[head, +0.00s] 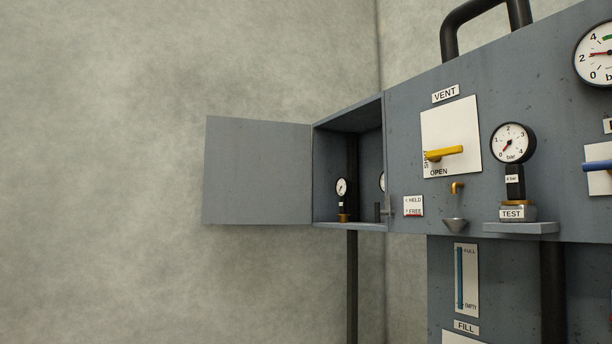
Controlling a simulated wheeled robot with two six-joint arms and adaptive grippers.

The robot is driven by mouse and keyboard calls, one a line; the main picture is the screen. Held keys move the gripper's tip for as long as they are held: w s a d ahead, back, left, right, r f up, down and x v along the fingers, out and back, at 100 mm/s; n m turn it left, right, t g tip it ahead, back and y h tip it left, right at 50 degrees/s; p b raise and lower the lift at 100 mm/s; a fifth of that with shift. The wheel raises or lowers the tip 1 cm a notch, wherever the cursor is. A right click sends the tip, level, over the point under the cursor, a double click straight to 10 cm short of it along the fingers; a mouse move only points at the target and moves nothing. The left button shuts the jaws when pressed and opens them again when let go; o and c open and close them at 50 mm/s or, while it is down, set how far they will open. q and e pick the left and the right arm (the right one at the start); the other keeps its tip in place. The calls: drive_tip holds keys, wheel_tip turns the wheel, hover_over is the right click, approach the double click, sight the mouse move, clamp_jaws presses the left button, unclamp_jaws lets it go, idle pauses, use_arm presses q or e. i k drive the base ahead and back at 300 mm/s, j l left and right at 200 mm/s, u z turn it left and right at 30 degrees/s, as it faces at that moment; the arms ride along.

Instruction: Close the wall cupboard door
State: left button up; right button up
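The wall cupboard (320,170) is a grey box at the left end of the panel, and its front is open. Its door (258,172) is a flat grey sheet swung wide open to the left, hinged at the cupboard's left edge. Inside the cupboard a small gauge (342,187) on a brass base stands on the floor, and part of a second gauge shows at the right side. Neither of my grippers is in the head view.
A black pipe (352,285) runs below the cupboard. The space left of the door is bare wall.

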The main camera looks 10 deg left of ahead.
sight(256, 172)
drive_tip(key=i+j, duration=0.15)
drive_tip(key=j, duration=0.2)
drive_tip(key=i+j+z, duration=0.1)
drive_tip(key=j, duration=0.25)
drive_tip(key=i+j, duration=0.2)
drive_tip(key=j, duration=0.15)
drive_tip(key=i+j, duration=0.15)
drive_tip(key=j, duration=0.2)
drive_tip(key=i+j+z, duration=0.1)
drive_tip(key=j, duration=0.25)
drive_tip(key=i+j, duration=0.2)
drive_tip(key=j, duration=0.15)
